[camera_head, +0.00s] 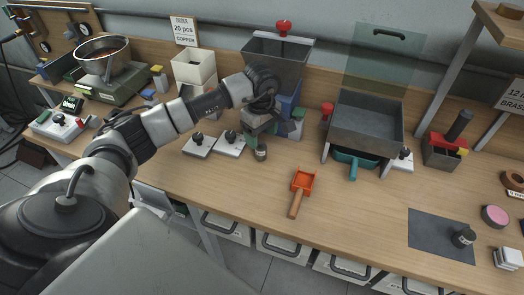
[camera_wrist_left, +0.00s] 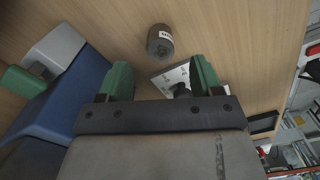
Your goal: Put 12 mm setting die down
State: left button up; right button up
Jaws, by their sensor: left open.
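A small dark grey cylindrical die (camera_head: 260,153) stands on the wooden bench just beyond my left gripper (camera_head: 265,136). In the left wrist view the die (camera_wrist_left: 160,42) shows a white label, too small to read. It lies ahead of and between the green fingertips, with bare bench showing between it and them. My left gripper is open and empty; its spread fingers also show in the left wrist view (camera_wrist_left: 161,80). A similar dark die (camera_head: 464,237) stands on a grey mat (camera_head: 428,228) at the right. My right gripper is not in view.
White plates with black knobs (camera_head: 199,145) lie left of the gripper. A blue device (camera_head: 289,104) stands close behind it. An orange scoop (camera_head: 304,182) lies to the right, before a grey hopper bin (camera_head: 367,122).

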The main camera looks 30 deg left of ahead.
aim_at(261, 146)
pick_arm(q)
jog(key=shift+s+f, duration=0.1)
jog(key=shift+f, duration=0.5)
notch_tip(261, 146, down, 4)
jog(key=shift+r+p, duration=0.15)
jog(key=shift+p, duration=0.7)
jog(key=shift+f, duration=0.4)
jog(key=shift+c, duration=0.3)
jog(key=shift+c, duration=1.1)
grip_shut()
jog(key=shift+r, duration=0.1)
